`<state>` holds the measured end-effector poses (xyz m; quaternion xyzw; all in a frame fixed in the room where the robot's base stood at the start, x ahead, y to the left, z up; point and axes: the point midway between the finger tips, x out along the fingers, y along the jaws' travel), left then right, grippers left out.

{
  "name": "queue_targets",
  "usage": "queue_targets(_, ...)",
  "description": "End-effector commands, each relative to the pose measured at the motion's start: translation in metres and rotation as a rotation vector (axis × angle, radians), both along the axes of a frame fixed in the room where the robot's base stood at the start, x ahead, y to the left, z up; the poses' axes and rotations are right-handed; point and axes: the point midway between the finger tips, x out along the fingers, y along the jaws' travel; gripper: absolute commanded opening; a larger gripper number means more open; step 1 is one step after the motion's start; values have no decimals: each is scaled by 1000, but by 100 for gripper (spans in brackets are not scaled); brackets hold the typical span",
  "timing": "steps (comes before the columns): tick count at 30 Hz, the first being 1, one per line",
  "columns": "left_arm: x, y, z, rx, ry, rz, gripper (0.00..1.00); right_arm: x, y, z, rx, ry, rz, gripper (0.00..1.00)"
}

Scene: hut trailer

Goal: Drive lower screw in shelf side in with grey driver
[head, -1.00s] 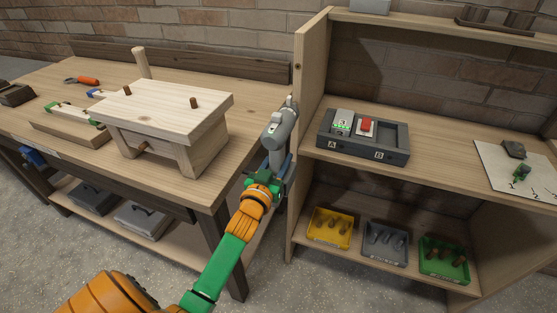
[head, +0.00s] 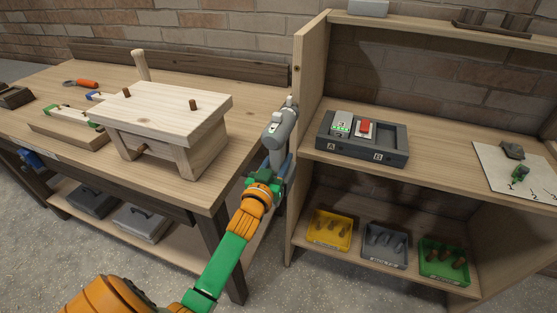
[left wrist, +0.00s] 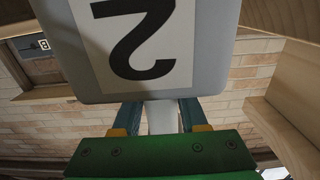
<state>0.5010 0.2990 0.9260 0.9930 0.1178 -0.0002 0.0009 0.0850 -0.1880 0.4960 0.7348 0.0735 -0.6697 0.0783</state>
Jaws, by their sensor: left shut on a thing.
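My left gripper (head: 272,178) is shut on the grey driver (head: 278,132). The driver stands upright, its head end up at the left edge of the shelf side (head: 311,75). Its tip is close to the front edge of the shelf side; I cannot tell whether it touches. A small dark spot, perhaps a screw (head: 297,68), shows higher on that side. The lower screw cannot be made out, probably hidden by the driver. The left wrist view shows the driver's base (left wrist: 205,45) with a label "2", and the gripper fingers around its handle. My right gripper is not in view.
A workbench (head: 60,85) with a wooden stool (head: 165,110) stands left, close to the arm. On the shelf are a grey dock (head: 350,152) marked A and B and a white sheet (head: 490,165). Yellow, grey and green bins (head: 330,238) stand on the lower shelf.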

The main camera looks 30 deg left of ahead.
Motion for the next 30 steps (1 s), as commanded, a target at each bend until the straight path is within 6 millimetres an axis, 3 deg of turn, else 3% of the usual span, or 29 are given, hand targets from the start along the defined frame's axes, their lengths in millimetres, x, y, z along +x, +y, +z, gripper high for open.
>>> queue_targets(16, 1, 0, 5, 3, -12, -1, 0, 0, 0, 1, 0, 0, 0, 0)
queue_targets(30, -32, -3, 4, 5, -6, 0, 0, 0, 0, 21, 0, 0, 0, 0)
